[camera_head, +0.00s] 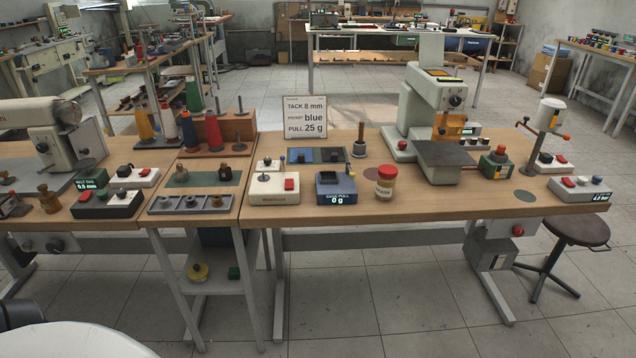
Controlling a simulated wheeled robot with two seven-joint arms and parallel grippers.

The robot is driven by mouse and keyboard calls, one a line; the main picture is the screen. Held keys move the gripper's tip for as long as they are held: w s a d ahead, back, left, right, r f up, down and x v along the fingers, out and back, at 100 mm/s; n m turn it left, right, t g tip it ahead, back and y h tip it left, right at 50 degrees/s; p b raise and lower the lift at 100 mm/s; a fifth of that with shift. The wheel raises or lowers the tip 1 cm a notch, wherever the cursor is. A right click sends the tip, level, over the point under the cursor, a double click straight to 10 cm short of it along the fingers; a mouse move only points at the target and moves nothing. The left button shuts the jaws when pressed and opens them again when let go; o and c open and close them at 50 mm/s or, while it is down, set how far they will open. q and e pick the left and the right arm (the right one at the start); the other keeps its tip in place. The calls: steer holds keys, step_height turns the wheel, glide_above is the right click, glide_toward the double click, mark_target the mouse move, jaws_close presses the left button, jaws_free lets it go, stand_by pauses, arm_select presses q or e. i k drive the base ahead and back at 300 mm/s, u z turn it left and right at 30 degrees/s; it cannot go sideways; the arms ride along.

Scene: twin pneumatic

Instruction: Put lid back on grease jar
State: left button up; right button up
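The grease jar (384,191) stands upright on the wooden bench, right of the centre of the view. It is small, with a pale label whose lettering is too small to read surely. A red lid (387,171) shows at the top of the jar; I cannot tell from here whether it is seated fully. A flat brownish disc (371,174) lies on the bench just behind and left of the jar. Neither of my grippers is in view.
A blue-grey gauge box (336,190) reading 0 g stands left of the jar, with a white box (274,187) beyond it. A pale press machine (420,105) with a dark plate stands to the right. A sign (305,117) stands behind. The bench front right of the jar is mostly clear.

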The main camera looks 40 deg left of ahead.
mark_target(384, 188)
steer(key=u, duration=0.85)
